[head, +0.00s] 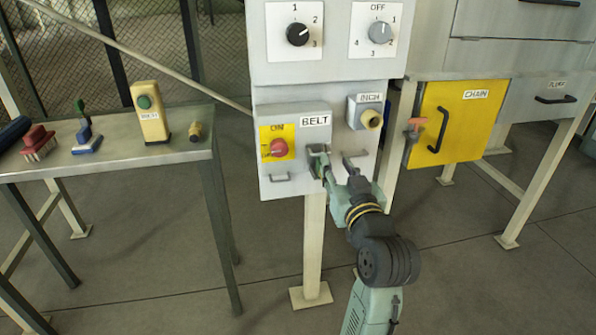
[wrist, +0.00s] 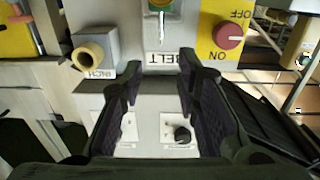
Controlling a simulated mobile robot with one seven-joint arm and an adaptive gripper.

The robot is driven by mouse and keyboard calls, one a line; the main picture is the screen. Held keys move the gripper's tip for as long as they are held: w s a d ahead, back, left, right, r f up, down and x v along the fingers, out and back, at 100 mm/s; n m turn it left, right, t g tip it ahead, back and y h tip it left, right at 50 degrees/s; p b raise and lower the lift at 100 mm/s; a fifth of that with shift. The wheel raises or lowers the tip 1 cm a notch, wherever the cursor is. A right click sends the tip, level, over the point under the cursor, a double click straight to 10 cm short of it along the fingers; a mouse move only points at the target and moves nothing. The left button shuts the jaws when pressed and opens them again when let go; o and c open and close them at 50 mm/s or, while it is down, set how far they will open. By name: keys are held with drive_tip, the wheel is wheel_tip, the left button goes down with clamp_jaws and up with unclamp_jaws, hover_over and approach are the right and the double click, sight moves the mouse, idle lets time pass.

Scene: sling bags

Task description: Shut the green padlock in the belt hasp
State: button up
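The belt box (head: 290,122) carries a BELT label and a red knob on a yellow plate. The green padlock (head: 324,165) is at the belt hasp (head: 316,149), right of the red knob and below the label. It also shows cut off at the top edge of the upside-down wrist view (wrist: 160,6), with a thin metal part toward the label. I cannot tell whether its shackle is shut. My gripper (head: 337,171) is in front of the box, close to the padlock. In the wrist view, my gripper (wrist: 160,62) has its fingers apart, with nothing seen held between them.
The INCH box (head: 366,111) with a round knob is right of the BELT label. A yellow CHAIN door (head: 459,118) with an orange-handled item (head: 415,126) beside it is further right. A table (head: 110,158) with brushes and a yellow button box (head: 149,113) stands left.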

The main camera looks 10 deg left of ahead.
sight(324, 144)
drive_tip(key=p+x, duration=0.2)
drive_tip(key=x, duration=0.7)
drive_tip(key=shift+w+a, duration=0.15)
drive_tip(key=shift+w, duration=0.05)
drive_tip(key=shift+w+a+f, duration=0.1)
drive_tip(key=shift+w+a, duration=0.05)
drive_tip(key=shift+w, duration=0.4)
drive_tip(key=shift+c, duration=0.4)
clamp_jaws()
